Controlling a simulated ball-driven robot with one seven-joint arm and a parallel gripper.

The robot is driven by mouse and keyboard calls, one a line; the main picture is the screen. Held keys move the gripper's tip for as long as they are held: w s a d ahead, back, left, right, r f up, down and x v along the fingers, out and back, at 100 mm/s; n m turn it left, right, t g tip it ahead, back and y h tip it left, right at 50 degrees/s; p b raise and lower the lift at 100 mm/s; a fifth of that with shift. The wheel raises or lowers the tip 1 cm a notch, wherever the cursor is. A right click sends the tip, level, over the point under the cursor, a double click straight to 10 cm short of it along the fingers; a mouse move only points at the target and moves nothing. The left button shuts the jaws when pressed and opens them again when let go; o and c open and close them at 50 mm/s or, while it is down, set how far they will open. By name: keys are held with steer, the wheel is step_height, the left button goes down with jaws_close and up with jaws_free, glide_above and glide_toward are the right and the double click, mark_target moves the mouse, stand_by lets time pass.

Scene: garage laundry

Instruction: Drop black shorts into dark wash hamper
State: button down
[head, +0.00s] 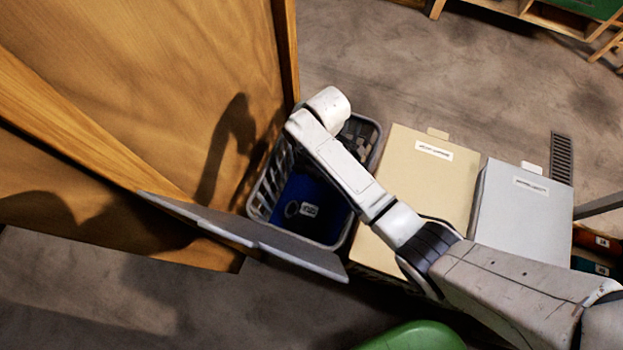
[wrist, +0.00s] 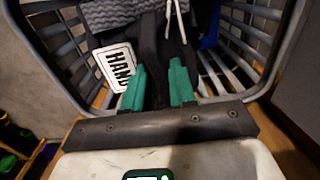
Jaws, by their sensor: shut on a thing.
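My gripper (wrist: 159,68) is shut on the black shorts (wrist: 158,38), dark cloth with white drawstrings between its green fingers. It holds them over the grey slatted hamper (wrist: 48,28), whose walls surround both in the wrist view. In the head view the open hamper (head: 262,194) stands beside the wooden panel, with a blue interior. My arm's end hides the gripper there; some dark cloth shows at the hamper's far right side, but I cannot tell whether it is the shorts.
A grey flat panel (head: 250,236) juts out at the hamper's near side. A closed beige bin (head: 425,175) and a closed light grey bin (head: 524,215) stand to its right. Grey patterned cloth (wrist: 118,14) shows inside the hamper. A green object (head: 415,338) lies in front.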

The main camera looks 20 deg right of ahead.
steer(key=shift+f+b, duration=1.5)
steer(key=shift+f, duration=0.4)
steer(key=c, duration=0.8)
jaws_free()
steer(key=shift+c, duration=0.2)
step_height(320, 180, up, 11)
steer(key=shift+f+p, duration=0.1)
steer(key=shift+p, duration=0.45)
